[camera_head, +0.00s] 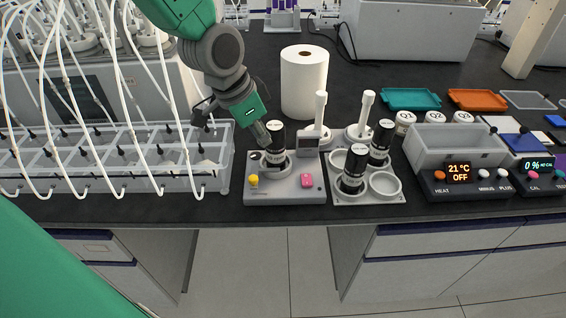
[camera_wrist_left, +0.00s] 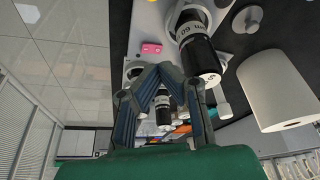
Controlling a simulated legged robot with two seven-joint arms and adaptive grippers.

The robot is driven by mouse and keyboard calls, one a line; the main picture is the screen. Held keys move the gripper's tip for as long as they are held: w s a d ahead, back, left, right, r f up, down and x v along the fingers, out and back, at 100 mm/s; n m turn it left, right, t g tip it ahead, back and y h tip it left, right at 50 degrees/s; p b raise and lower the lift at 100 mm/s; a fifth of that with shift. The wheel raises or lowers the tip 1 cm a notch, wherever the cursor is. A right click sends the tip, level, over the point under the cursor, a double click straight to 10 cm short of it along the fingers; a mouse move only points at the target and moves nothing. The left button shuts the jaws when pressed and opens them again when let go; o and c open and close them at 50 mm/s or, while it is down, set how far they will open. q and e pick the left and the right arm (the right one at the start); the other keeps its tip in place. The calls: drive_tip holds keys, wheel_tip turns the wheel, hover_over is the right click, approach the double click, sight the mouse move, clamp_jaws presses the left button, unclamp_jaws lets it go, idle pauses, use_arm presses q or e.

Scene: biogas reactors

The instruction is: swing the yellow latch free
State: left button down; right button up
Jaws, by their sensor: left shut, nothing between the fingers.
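A small yellow piece (camera_head: 253,180), the only yellow part I see that could be the latch, sits at the front left of a grey device (camera_head: 285,190). A black bottle with a white label (camera_head: 276,143) stands upright in the device; a black bottle (camera_wrist_left: 196,45) also shows large in the left wrist view. My left gripper (camera_head: 264,136) points down beside the bottle's left side, above and behind the yellow piece and apart from it. Its fingertips (camera_wrist_left: 164,70) meet with nothing between them. I cannot tell whether the tips touch the bottle. My right gripper is out of view.
A pink button (camera_head: 307,180) is on the device's front right. A holder (camera_head: 385,186) with two black bottles stands close on the right. A white paper roll (camera_head: 304,82) stands behind. The counter's front edge is near.

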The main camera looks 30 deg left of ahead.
use_arm(q)
drive_tip(key=x, duration=0.9)
drive_tip(key=shift+w+a+f, duration=0.1)
drive_tip(key=shift+w+f, duration=0.05)
drive_tip(key=shift+f, duration=0.05)
drive_tip(key=s+a, duration=0.1)
drive_tip(key=s+a+f, duration=0.1)
drive_tip(key=s, duration=0.1)
drive_tip(key=shift+s+a+f, duration=0.1)
drive_tip(key=shift+s+a, duration=0.05)
drive_tip(key=shift+a, duration=0.05)
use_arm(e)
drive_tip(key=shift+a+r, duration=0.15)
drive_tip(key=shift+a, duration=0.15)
use_arm(q)
drive_tip(key=shift+d, duration=0.15)
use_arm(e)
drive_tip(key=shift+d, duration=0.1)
